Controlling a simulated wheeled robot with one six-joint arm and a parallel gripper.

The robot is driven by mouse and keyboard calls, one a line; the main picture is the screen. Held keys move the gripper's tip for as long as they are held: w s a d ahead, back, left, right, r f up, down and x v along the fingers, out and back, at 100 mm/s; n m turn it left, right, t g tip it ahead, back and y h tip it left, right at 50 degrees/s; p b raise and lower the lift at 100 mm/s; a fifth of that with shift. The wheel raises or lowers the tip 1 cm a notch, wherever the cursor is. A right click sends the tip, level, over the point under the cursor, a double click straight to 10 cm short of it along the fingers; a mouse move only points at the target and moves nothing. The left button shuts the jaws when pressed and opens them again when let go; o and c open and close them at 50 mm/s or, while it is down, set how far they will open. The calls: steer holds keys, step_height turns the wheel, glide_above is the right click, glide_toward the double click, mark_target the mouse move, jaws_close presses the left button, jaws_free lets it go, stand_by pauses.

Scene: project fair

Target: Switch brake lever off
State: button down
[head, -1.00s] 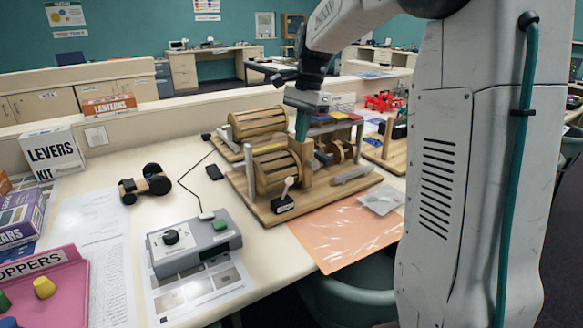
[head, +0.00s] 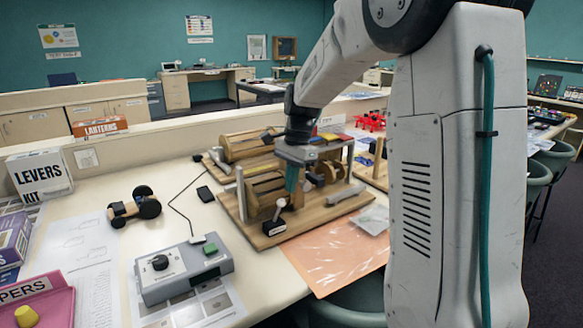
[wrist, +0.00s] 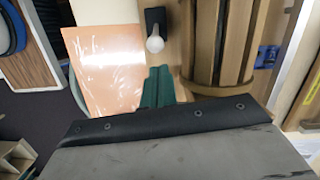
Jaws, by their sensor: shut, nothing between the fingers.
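The brake lever (head: 279,211) is a short lever with a pale knob on a black base. It stands at the front of the wooden drum model's board (head: 318,220) and leans slightly right in the head view. The wrist view shows its pale knob (wrist: 154,43) just beyond my fingertips. My gripper (head: 291,186) has teal fingers, shut and empty, pointing down just behind and right of the knob. The fingers also show in the wrist view (wrist: 159,82). A small gap seems to lie between fingers and knob, but contact is hard to judge.
A slatted wooden drum (wrist: 222,45) stands close beside my fingers. A grey control box (head: 185,270) with a dial and green button sits at the front left. An orange sheet (head: 335,258) lies flat right of the lever. A levers kit box (head: 40,175) stands far left.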

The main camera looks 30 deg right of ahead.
mark_target(278, 211)
steer(key=shift+a+f, duration=0.25)
steer(key=shift+f, duration=0.95)
steer(key=shift+a, duration=0.1)
steer(key=shift+r, duration=0.15)
steer(key=shift+a+h, duration=0.15)
steer(key=shift+h, duration=0.35)
